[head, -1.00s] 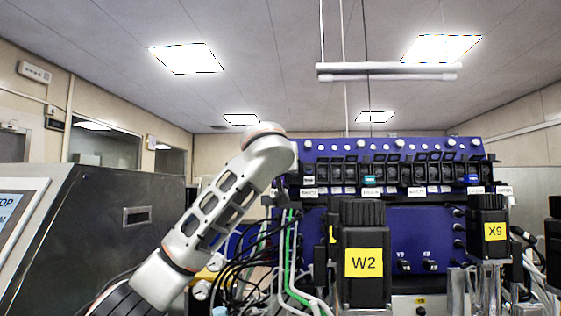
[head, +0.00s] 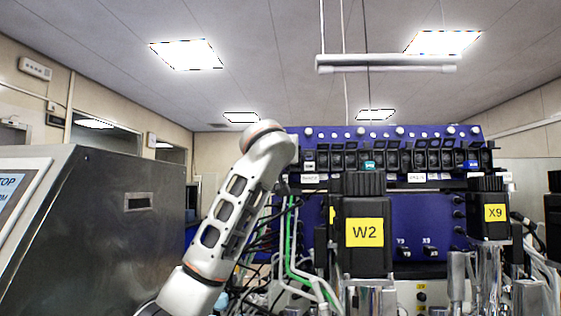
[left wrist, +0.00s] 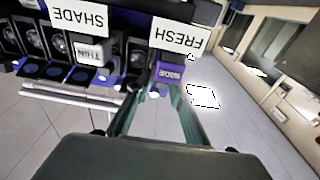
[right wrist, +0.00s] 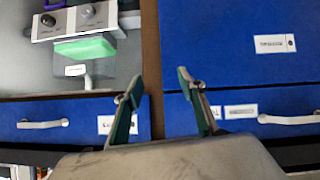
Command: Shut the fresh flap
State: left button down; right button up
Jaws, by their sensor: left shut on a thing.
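The FRESH label (left wrist: 180,35) shows upside down in the left wrist view, at the top on a dark rack. Just below it is a purple piece with a small pale label (left wrist: 170,73). I cannot tell whether this piece is the fresh flap itself. My left gripper (left wrist: 160,93) is shut on the purple piece, its fingers on either side of it. In the head view my left arm reaches up to the left end of the rack (head: 390,158), and its gripper is mostly hidden there. My right gripper (right wrist: 158,84) is open and empty before blue drawers.
The SHADE label (left wrist: 80,14) and a white THIN tag (left wrist: 90,52) sit beside the FRESH label. In the head view, the W2 unit (head: 364,232) and X9 unit (head: 491,213) stand before the rack. Cables (head: 292,250) hang near my left arm. A steel cabinet (head: 110,240) stands left.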

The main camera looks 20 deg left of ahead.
pick_arm(q)
jog(key=shift+w+d+f+t+b, duration=0.1)
jog(key=shift+f+t+b, duration=0.25)
jog(key=shift+t+b, duration=0.15)
jog(key=shift+r+t, duration=0.1)
jog(key=shift+t, duration=0.4)
jog(key=c, duration=2.1)
grip_release()
jog(key=v, duration=1.2)
